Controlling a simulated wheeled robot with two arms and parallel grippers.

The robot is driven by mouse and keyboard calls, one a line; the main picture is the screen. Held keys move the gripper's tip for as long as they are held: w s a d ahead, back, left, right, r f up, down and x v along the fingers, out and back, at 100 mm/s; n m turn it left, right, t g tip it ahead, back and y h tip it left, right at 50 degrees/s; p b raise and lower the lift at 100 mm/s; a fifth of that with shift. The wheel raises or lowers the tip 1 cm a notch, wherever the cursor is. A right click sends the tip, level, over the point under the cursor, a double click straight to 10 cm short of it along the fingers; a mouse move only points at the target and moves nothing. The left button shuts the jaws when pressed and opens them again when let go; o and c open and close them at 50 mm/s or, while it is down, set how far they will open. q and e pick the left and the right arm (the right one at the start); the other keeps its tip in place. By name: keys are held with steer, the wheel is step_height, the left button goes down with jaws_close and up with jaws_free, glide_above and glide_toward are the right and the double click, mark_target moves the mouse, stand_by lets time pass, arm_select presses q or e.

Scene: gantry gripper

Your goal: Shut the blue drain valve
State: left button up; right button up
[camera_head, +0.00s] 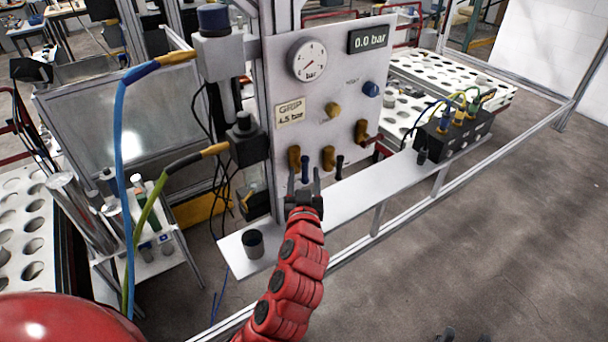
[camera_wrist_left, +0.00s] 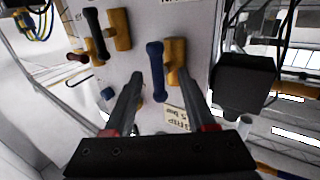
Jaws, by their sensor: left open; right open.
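The blue drain valve has a blue lever (camera_head: 305,170) pointing down beside a brass body (camera_head: 294,158), low on the left of the upright panel. In the left wrist view, turned over, the blue lever (camera_wrist_left: 157,72) appears between the fingers, with the brass body (camera_wrist_left: 176,62) behind the right finger's tip. My left gripper (camera_head: 304,180) is open at this lever; its fingers also show in the wrist view (camera_wrist_left: 160,78). I cannot tell whether they touch it. My right gripper (camera_head: 461,335) barely shows at the bottom edge and is open.
A black-lever valve (camera_head: 339,168) hangs just right, and a red-lever valve (camera_head: 370,139) is further right. A blue knob (camera_head: 371,89), a gauge (camera_head: 308,61) and a display reading 0.0 bar (camera_head: 368,39) are higher. A shelf (camera_head: 350,192) runs below; a black cylinder (camera_head: 253,245) stands on it.

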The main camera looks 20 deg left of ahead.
arm_select(q)
steer(key=shift+w+a, duration=0.15)
steer(key=shift+w, duration=0.3)
jaws_close()
